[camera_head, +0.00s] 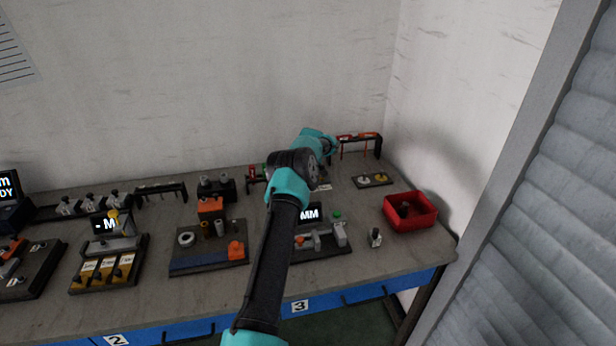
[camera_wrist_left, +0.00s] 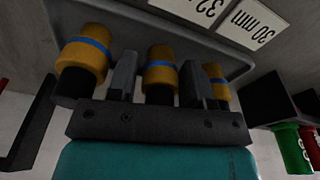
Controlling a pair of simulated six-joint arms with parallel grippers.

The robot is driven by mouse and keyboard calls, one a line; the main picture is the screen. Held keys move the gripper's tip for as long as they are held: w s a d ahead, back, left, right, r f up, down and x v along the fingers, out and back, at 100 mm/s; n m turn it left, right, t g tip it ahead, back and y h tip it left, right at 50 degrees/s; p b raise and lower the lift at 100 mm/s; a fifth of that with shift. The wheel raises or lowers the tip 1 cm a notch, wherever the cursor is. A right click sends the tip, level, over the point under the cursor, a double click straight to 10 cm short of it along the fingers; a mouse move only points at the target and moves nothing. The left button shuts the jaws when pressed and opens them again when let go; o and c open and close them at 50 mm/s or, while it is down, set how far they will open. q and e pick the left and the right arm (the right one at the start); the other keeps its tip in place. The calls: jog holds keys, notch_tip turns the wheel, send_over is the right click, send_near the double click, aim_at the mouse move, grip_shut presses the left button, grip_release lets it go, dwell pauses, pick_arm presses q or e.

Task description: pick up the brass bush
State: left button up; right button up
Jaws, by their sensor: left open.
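I cannot pick out the brass bush with certainty. In the head view a small tan cylinder (camera_head: 220,228) stands on the dark fixture board (camera_head: 205,262) left of my arm and may be it. A yellow round piece (camera_head: 382,177) also sits on a small dark tray at the back right. My left gripper (camera_wrist_left: 157,62) is open in the wrist view. Its two grey fingers stand either side of a yellow handle with a blue band (camera_wrist_left: 160,75). I cannot tell whether they touch it. In the head view my arm hides the gripper.
Similar yellow handles (camera_wrist_left: 83,55) flank the fingers, with size labels (camera_wrist_left: 245,25) beyond. A red bin (camera_head: 411,222) stands at the right end of the bench. A black rack (camera_head: 358,138) is at the back right. A grey shutter (camera_head: 545,220) lies beyond the bench's right side.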

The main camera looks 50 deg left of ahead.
pick_arm(q)
jog(key=shift+c, duration=0.3)
jog(key=c, duration=0.5)
jog(key=shift+r, duration=0.1)
jog(key=shift+r, duration=1.8)
jog(key=shift+s+d, duration=0.25)
jog(key=shift+d, duration=0.05)
jog(key=s+d, duration=0.3)
jog(key=d, duration=0.1)
jog(key=s+d, duration=0.3)
jog(key=d, duration=0.1)
jog(key=s+d+r, duration=0.1)
jog(key=s+d, duration=0.2)
jog(key=d, duration=0.1)
jog(key=shift+s+r, duration=0.1)
jog(key=shift+s, duration=0.15)
